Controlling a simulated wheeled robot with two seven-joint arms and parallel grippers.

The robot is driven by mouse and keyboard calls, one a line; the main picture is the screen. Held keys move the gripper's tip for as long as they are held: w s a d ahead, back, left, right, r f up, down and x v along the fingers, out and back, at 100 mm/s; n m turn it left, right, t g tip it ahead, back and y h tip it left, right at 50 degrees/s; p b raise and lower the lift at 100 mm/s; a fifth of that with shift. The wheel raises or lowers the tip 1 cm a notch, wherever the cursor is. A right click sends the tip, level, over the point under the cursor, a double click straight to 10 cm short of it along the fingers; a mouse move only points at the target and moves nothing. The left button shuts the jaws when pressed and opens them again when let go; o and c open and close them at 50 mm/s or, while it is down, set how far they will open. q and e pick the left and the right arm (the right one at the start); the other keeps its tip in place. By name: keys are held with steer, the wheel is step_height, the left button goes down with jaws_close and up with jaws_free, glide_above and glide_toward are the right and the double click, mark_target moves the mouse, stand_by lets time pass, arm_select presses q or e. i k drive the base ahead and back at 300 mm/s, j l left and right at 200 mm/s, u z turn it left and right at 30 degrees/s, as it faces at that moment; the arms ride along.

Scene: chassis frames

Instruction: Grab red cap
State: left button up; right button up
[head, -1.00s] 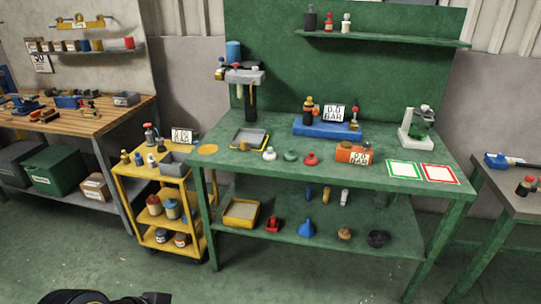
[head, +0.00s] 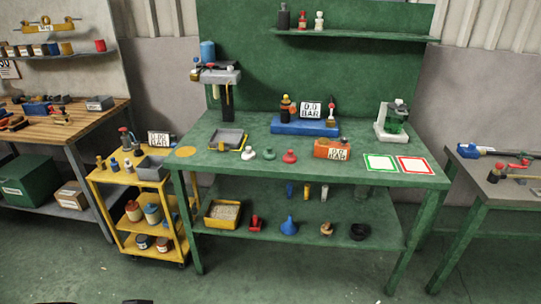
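A small red cap (head: 289,156) sits on the green workbench (head: 215,170), toward the front middle of its top. It is the rightmost of three similar small caps in a row, right of a green cap (head: 269,154) and a white cap (head: 248,153). An orange box with a display (head: 331,149) stands just right of the red cap. Another red item (head: 255,223) is on the lower shelf.
A yellow cart (head: 122,209) stands left of the workbench. A grey table (head: 500,195) is at the right, with a gap between. A blue base with gauge (head: 304,126) is behind the caps.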

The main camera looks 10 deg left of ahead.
mark_target(289, 158)
steer(key=i+j+u, duration=0.25)
steer(key=i, duration=0.85)
steer(key=i+j+u, duration=0.2)
steer(key=i, duration=0.85)
steer(key=l, duration=0.1)
